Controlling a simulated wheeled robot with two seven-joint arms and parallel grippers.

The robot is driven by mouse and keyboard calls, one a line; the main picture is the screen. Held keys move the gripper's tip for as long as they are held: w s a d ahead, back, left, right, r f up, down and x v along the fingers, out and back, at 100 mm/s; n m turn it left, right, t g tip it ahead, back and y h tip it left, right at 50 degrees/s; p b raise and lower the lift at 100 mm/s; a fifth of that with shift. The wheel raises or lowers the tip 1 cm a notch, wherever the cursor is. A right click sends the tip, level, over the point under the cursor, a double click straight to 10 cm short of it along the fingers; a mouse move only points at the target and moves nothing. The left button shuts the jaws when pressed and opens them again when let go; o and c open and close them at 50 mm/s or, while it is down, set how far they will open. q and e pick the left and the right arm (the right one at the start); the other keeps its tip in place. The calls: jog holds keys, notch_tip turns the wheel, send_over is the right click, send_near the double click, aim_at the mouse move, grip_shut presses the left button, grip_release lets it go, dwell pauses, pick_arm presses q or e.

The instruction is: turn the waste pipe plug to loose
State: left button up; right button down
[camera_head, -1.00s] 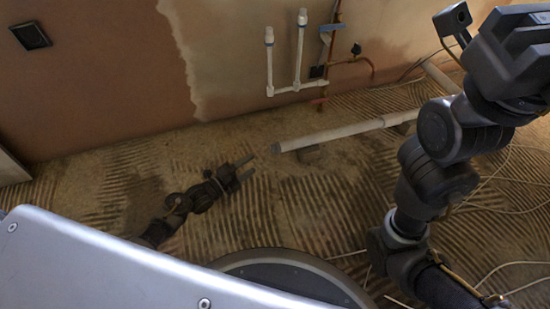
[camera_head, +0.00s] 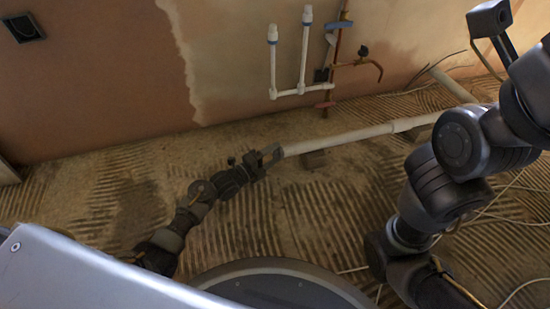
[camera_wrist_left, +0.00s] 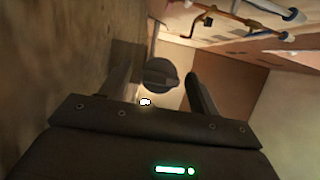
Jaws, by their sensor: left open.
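The waste pipe (camera_head: 340,138) is a long pale pipe lying low above the floor along the wall. The plug (camera_wrist_left: 160,73) is a dark grey round cap with a raised bar across its face. In the left wrist view it sits between the two fingers of my open left gripper (camera_wrist_left: 165,88), with visible gaps on both sides. In the head view my left gripper (camera_head: 269,157) is at the near end of the pipe, and its fingers hide most of the plug there.
A block (camera_head: 314,159) lies under the pipe. White upright pipes (camera_head: 305,50) and a copper pipe with a tap (camera_head: 362,52) stand at the wall. Loose cables (camera_head: 515,220) lie on the ridged floor at the right. A dark wall box (camera_head: 23,28) is at upper left.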

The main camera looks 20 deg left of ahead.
pick_arm(q)
jog(key=shift+w+d, duration=0.35)
jog(key=shift+w, duration=0.1)
